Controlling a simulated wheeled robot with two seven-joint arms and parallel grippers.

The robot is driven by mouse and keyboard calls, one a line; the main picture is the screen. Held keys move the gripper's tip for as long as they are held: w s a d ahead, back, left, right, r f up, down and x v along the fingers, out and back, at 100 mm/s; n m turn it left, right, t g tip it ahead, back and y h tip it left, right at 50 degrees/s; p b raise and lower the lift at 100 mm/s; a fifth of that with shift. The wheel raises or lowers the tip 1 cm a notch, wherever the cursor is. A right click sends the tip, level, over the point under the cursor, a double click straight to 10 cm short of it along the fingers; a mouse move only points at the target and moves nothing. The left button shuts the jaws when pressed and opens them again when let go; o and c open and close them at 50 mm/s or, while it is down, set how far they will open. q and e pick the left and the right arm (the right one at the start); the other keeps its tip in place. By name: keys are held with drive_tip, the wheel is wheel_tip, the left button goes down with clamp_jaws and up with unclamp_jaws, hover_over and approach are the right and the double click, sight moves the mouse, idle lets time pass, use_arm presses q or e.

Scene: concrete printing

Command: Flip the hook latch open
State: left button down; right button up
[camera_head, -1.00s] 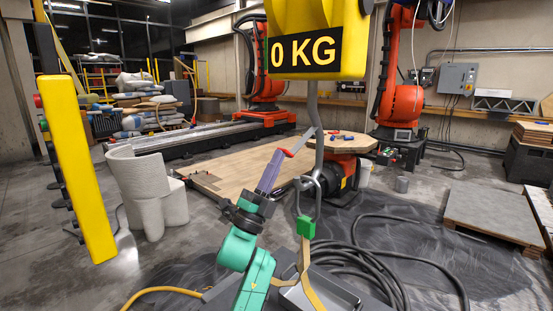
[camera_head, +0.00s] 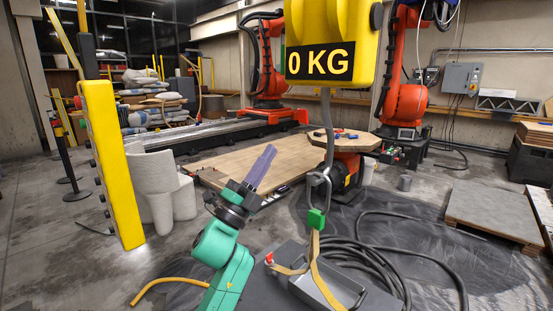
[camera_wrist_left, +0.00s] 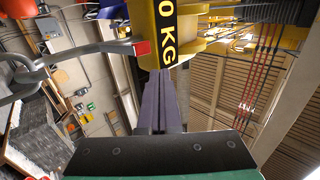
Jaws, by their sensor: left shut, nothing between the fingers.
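A grey steel hook (camera_head: 317,184) hangs on a long shank below the yellow scale block (camera_head: 328,62), which reads 0 KG. A green strap fitting (camera_head: 316,219) sits in the hook's bowl. In the wrist view a grey bar ends in a red tip (camera_wrist_left: 142,48), up and left of the purple fingertips. I cannot make out this red tip by the hook in the head view, so the latch's position is unclear. My left gripper (camera_head: 269,150) is shut and empty, left of the shank and apart from it. My right gripper is not in view.
A yellow strap (camera_head: 318,280) runs down from the green fitting to a grey tray (camera_head: 328,289). Black hoses (camera_head: 372,265) coil on the floor to the right. A yellow post (camera_head: 112,165) stands at the left. The air between gripper and shank looks clear.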

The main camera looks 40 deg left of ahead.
use_arm(q)
drive_tip(key=s+f, duration=0.1)
drive_tip(key=s+b, duration=0.1)
drive_tip(key=s, duration=0.1)
drive_tip(key=s+f+b, duration=0.1)
drive_tip(key=shift+s+a+f, duration=0.25)
drive_tip(key=shift+a+f, duration=0.05)
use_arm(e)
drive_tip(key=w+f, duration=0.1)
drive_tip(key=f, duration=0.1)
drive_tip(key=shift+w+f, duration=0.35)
